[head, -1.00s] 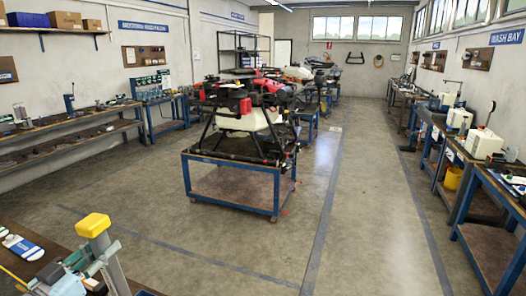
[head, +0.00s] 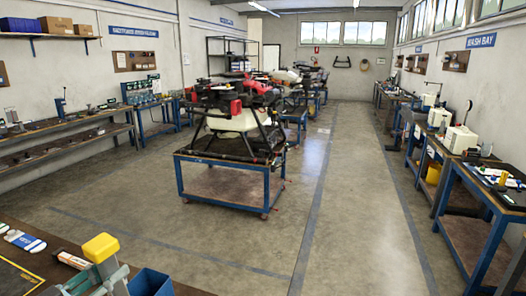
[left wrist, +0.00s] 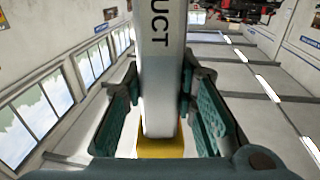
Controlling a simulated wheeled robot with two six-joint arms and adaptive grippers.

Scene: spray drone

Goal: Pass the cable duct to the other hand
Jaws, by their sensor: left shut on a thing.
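The cable duct (left wrist: 160,60) is a pale grey bar with dark lettering ending in "UCT" and a yellow end. In the left wrist view it stands between the teal fingers of my left gripper (left wrist: 158,95), which is shut on it. The yellow end (left wrist: 160,148) shows low in that view, beyond the fingers. In the head view the duct's yellow end (head: 101,247) points up at lower left, above my left gripper (head: 97,281). The duct's lower part is mostly hidden there. My right gripper is not in view.
A workbench (head: 60,243) at lower left holds a blue bin (head: 150,283), a white-and-blue item (head: 25,241) and a dark mat (head: 18,280). A drone (head: 238,118) stands on a blue-framed cart (head: 222,185) ahead. Benches line both walls.

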